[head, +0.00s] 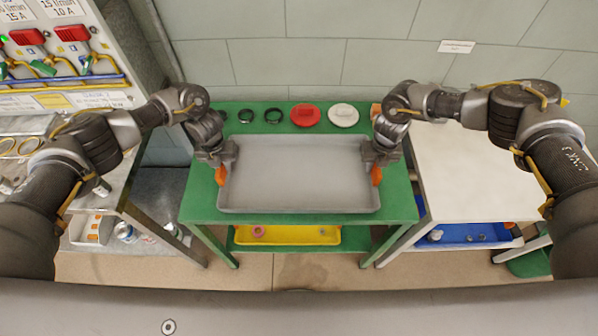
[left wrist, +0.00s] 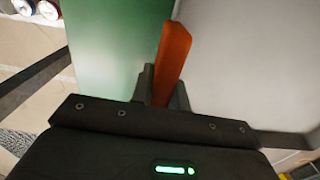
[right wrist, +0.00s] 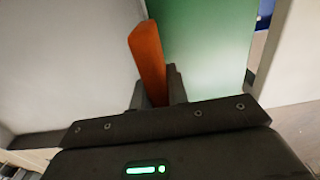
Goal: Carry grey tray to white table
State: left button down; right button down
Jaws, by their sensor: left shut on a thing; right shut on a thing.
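The grey tray (head: 298,172) is empty and sits on or just over the green table (head: 400,205); I cannot tell whether it touches the top. It has an orange handle at each short side. My left gripper (head: 219,166) is shut on the left handle (left wrist: 172,62). My right gripper (head: 378,165) is shut on the right handle (right wrist: 147,60). The tray also shows in the left wrist view (left wrist: 235,75) and the right wrist view (right wrist: 65,70). The white table (head: 470,165) stands to the right of the green table.
Two black rings, a red disc (head: 305,115) and a white disc (head: 343,115) lie along the back of the green table. A yellow tray (head: 290,236) and a blue tray (head: 465,235) are on lower shelves. A tiled wall stands behind. The white table's visible top looks clear.

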pick_arm(q)
jog(key=shift+w+r, duration=0.1)
jog(key=shift+r, duration=0.05)
pick_arm(e)
jog(key=shift+w+r, duration=0.1)
jog(key=shift+r, duration=0.05)
dwell(0.5)
